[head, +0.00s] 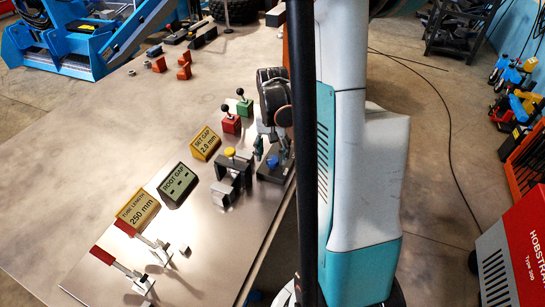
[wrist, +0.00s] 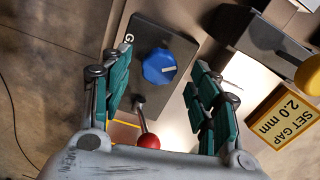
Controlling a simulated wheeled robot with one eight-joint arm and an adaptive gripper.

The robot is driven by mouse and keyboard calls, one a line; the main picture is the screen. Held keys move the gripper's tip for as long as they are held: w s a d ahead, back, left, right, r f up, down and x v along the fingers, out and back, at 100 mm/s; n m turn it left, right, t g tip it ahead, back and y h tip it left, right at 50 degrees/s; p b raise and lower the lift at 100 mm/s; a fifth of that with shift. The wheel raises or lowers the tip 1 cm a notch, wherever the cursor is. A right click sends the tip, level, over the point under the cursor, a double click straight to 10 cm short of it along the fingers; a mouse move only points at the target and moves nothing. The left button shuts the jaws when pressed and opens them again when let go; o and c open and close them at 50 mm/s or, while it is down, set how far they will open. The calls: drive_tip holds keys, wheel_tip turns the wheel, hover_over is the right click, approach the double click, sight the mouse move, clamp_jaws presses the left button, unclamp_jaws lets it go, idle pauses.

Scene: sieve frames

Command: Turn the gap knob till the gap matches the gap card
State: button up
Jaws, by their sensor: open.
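A blue knob (wrist: 158,66) with a pale pointer line stands on a dark plate (wrist: 150,30) marked "G". In the wrist view the line points to the right. My gripper (wrist: 160,95) is open, its teal fingers on either side of the knob, with visible space to both. In the head view my gripper (head: 270,150) is over the knob (head: 272,161) near the table's right edge. The yellow gap card (head: 206,144) reads "SET GAP 2.0 mm"; it also shows in the wrist view (wrist: 285,117). The "ROOT GAP" display (head: 179,184) shows only dashes.
A red-ball lever (wrist: 148,141) lies close below the knob. A clamp with a yellow knob (head: 229,153) stands just left of my gripper. Red (head: 231,123) and green (head: 244,106) lever boxes stand behind. A "TUBE LENGTH 250 mm" card (head: 138,209) is in front.

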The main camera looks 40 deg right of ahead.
sight(272, 160)
wheel_tip(272, 160, up, 10)
drive_tip(key=shift+f, duration=0.2)
idle(0.6)
